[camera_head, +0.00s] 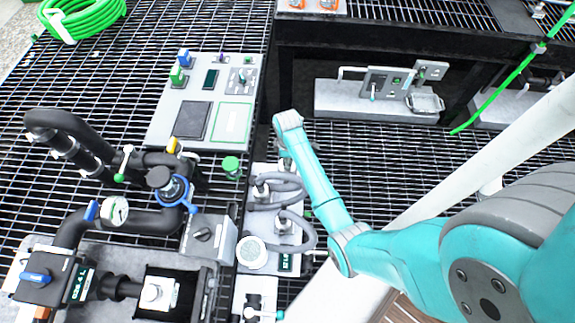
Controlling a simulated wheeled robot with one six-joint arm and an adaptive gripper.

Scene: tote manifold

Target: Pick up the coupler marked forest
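No label reading "forest" is legible. A green-topped round piece (231,165) stands just left of my arm, below the light grey panel. A second green-topped piece (178,76) stands at that panel's upper left, beside a blue-topped one (184,58). I cannot tell which, if any, is the forest coupler. My teal wrist (288,121) is at the panel's lower right, to the right of both green-topped pieces and apart from them. My gripper lies beneath the wrist and is mostly hidden. Its fingers cannot be made out, nor whether they hold anything.
The light grey panel (167,112) lies on black grating. Black pipes with a gauge (115,211) and a blue-handled valve fill the left. Grey looped hoses (292,222) lie under my arm. A green hose coil (82,16) is at upper left. Open grating lies right of my wrist.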

